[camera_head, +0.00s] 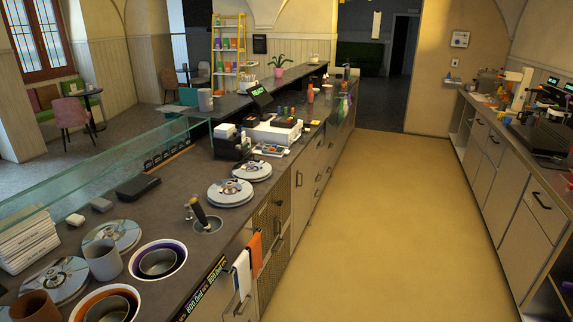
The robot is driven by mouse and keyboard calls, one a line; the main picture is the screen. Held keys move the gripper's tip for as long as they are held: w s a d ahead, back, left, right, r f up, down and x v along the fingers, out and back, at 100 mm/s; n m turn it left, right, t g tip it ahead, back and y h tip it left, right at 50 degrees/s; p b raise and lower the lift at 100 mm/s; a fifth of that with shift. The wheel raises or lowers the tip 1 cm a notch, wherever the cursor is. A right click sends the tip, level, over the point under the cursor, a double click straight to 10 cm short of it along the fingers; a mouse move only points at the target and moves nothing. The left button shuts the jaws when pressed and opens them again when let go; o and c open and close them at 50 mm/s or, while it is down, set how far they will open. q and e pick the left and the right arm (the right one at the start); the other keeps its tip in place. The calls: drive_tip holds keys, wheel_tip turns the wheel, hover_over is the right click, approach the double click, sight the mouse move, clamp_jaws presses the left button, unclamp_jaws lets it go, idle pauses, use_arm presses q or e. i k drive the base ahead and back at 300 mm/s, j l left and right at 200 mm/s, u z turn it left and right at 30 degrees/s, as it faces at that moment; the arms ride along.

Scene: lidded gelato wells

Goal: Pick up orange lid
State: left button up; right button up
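No lid that is plainly orange shows in the head view. Round, shiny, metal-looking lids lie on the left counter: one lid (67,272) at the left, another lid (111,232) behind the white cup, and farther lids (230,190) and (252,169) up the counter. An orange-rimmed round well (128,289) is at the bottom edge, partly cut off, with a metal container inside. A purple-rimmed well (183,254) is behind it, uncovered, with a metal bowl in it. Neither of my grippers is in view.
A brown cup (36,306) and a white cup (103,259) stand beside the wells. A scoop (199,212) stands in a round holder. A glass screen (90,170) borders the counter's left. White and orange towels (255,254) hang in front. The yellow floor (380,230) is clear.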

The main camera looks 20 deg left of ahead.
sight(229, 192)
drive_tip(key=i+l+u, duration=0.15)
drive_tip(key=i, duration=2.2)
